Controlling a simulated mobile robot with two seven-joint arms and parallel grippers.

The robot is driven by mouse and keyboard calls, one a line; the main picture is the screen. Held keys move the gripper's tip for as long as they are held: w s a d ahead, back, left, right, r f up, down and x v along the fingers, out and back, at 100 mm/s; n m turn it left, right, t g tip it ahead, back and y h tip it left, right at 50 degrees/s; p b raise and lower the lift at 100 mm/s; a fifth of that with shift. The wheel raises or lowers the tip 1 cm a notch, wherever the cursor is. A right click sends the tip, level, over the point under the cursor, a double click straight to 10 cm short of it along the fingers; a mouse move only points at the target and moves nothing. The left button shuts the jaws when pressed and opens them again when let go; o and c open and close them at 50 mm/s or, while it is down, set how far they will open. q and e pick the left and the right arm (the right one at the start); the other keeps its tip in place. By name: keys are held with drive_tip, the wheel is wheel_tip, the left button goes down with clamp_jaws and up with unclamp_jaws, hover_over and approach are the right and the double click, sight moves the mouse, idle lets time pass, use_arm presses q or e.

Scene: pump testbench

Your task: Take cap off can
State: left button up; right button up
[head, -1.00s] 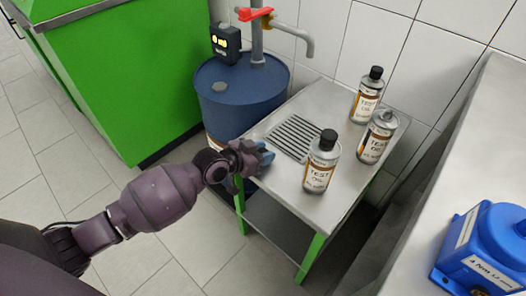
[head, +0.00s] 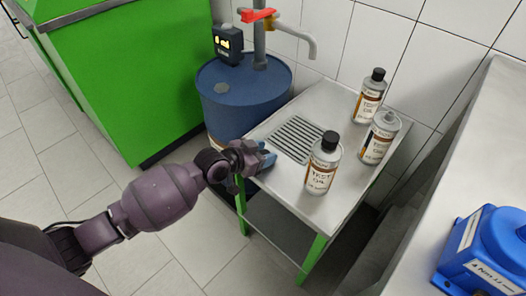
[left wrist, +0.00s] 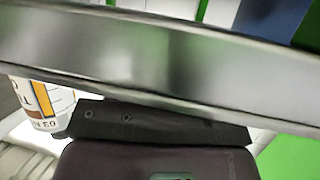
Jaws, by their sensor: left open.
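The nearest can (head: 322,168) stands upright on the metal side table (head: 300,205), with a black cap (head: 330,141) on its top. A second can (head: 370,97) with a black cap stands at the back. A third can (head: 380,140) between them shows a grey top without a black cap. My left gripper (head: 264,158) is open and empty at the table's left edge, left of the nearest can and apart from it. In the left wrist view a can (left wrist: 42,100) shows partly at the left; its top is hidden. My right gripper is not in view.
A blue drum (head: 240,100) with a spout and a red-handled valve (head: 258,15) stands behind the gripper. A grating (head: 298,138) is set into the tabletop. A green cabinet (head: 125,75) is at the left; a blue device (head: 490,250) lies on the right bench.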

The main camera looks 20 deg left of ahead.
use_arm(q)
drive_tip(key=p+v, duration=0.3)
drive_tip(key=v, duration=0.9)
drive_tip(key=shift+d, duration=0.15)
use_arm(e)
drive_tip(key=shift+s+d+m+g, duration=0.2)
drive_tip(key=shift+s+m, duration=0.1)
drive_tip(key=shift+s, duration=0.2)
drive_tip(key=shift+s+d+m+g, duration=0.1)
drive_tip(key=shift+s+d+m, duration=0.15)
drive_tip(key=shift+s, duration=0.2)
use_arm(q)
drive_tip(key=shift+s+r, duration=0.15)
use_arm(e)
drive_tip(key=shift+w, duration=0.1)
